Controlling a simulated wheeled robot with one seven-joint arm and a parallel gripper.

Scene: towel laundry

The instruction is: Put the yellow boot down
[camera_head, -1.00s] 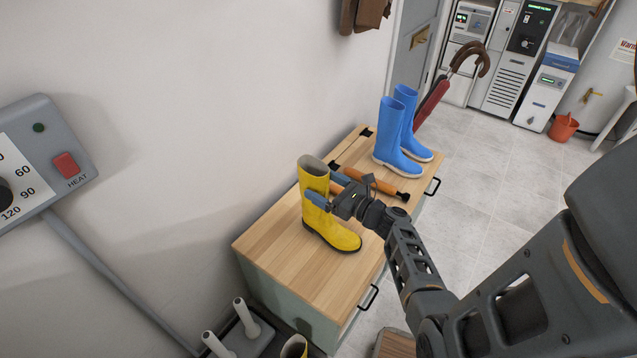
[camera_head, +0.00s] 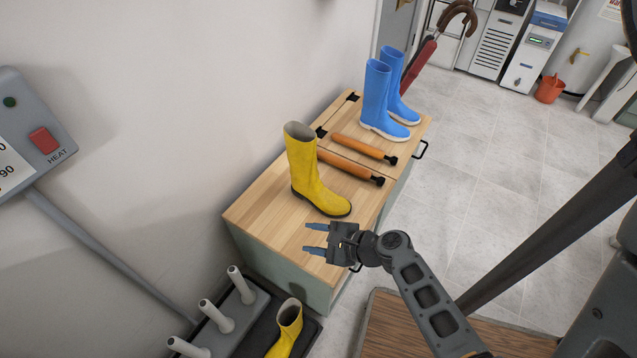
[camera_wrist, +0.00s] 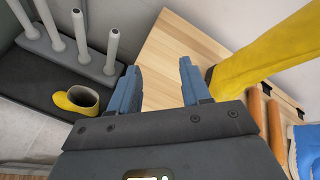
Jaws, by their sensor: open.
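A yellow boot (camera_head: 312,172) stands upright on the wooden top of the cabinet (camera_head: 262,213), its toe pointing to the lower right. Part of it also shows at the upper right of the wrist view (camera_wrist: 268,52). My gripper (camera_head: 314,238) is open and empty in front of the boot's toe, apart from it, over the near part of the cabinet top. In the wrist view the two blue fingers (camera_wrist: 158,85) are spread with only wood and wall between them. A second yellow boot (camera_head: 287,328) is in the dark tray below, cut off by the frame edge.
A pair of blue boots (camera_head: 383,98) stands at the cabinet's far end. Two orange-handled bars (camera_head: 352,168) lie between them and the yellow boot. A rack with upright white pegs (camera_head: 219,318) is at lower left.

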